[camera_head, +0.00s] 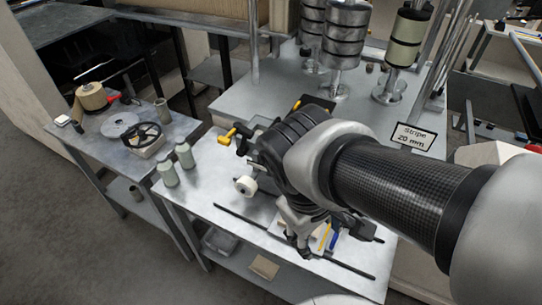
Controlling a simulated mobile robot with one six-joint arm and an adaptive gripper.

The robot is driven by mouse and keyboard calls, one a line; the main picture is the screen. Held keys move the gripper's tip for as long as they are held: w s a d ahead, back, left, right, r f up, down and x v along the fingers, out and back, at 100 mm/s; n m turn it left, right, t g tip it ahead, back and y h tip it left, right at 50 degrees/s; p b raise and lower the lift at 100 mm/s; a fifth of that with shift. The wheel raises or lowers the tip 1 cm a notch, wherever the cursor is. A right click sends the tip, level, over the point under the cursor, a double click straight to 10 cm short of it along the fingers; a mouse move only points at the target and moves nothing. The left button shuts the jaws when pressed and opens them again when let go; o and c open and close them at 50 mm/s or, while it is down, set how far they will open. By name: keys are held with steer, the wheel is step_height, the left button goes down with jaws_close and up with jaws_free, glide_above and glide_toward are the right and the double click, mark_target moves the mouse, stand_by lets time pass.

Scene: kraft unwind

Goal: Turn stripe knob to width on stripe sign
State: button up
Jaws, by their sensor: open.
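The stripe sign (413,137) is a small framed plate that reads "Stripe 20 mm". It stands at the right, just above my arm. A cream round knob (245,185) sticks out at the left side of a machine on the middle table; I cannot tell whether it is the stripe knob. My arm covers much of this machine, and any scale is hidden or too small to read.
A yellow handle (228,137) sticks out left of the machine. Two pale green bottles (175,165) stand on the table's left. A long dark rod (290,240) lies along the front.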

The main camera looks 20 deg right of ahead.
steer(key=w+f+n+t+h+p, duration=0.1)
steer(key=w+f+n+h+p, duration=0.35)
steer(key=w+n+h, duration=0.75)
steer(key=w+a+f+n+t+y, duration=0.3)
steer(key=a+f+n+t, duration=0.85)
steer(key=n, duration=0.45)
steer(key=x, duration=1.7)
steer(key=shift+s+d+r+b, duration=0.2)
steer(key=shift+d+r+b, duration=0.1)
steer(key=shift+d+r, duration=0.2)
steer(key=shift+c, duration=0.2)
steer(key=c, duration=1.1)
